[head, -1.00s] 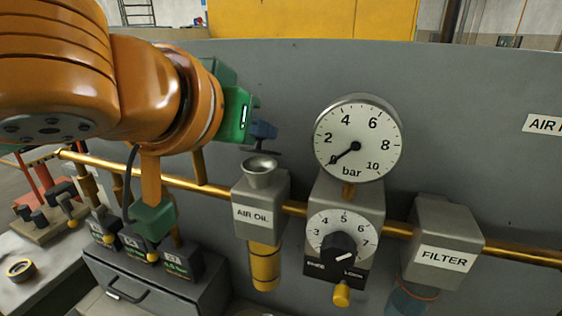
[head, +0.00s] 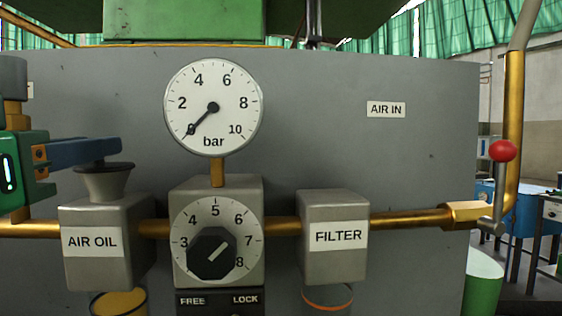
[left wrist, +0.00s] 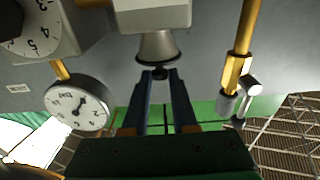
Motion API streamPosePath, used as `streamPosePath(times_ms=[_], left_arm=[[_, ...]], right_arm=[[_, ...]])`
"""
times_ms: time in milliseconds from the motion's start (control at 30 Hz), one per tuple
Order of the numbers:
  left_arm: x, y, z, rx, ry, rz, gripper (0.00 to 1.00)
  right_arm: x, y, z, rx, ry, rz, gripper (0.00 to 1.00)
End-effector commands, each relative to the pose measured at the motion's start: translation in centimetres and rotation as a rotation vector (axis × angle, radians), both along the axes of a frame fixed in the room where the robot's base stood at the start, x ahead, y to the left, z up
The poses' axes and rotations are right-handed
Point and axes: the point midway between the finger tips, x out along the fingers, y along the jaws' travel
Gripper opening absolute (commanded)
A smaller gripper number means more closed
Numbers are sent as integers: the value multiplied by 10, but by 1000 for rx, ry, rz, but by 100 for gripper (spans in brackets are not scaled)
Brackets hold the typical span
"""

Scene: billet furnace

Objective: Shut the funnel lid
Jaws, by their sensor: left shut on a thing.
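The funnel (head: 103,187) is a grey metal cone on top of the AIR OIL box (head: 92,264), at the left of the head view. Its dark lid (head: 98,167) sits level at the funnel's mouth. I cannot tell whether a thin gap remains. My left gripper (head: 114,151), green with blue fingers, is just above the funnel and shut on the lid's knob. In the left wrist view, the fingertips (left wrist: 160,73) hold the dark knob, with the lid's rim (left wrist: 158,61) against the funnel (left wrist: 158,45). My right gripper is not in view.
A pressure gauge (head: 213,108) stands right of the funnel, above a numbered dial (head: 216,242). The FILTER box (head: 334,265) is farther right on the brass pipe (head: 405,218). A red-knobbed valve lever (head: 502,151) is at the right.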

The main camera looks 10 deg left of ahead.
Motion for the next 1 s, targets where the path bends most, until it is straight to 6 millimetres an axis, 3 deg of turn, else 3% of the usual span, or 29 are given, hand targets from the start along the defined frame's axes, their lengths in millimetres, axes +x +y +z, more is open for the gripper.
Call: streamPosePath(times_ms=[367, 400, 500, 800, 1000], left_arm=[[1, 0, -3, 0, 5, 0, 0], [1, 0, -3, 0, 5, 0, 28], [1, 0, -3, 0, 4, 0, 54], [-1, 0, -2, 0, -1, 0, 54], [-39, -9, -5, -1, -6, 0, 54]], right_arm=[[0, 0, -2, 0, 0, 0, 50], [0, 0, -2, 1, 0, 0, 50], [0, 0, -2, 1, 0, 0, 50], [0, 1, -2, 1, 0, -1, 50], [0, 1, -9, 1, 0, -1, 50]])
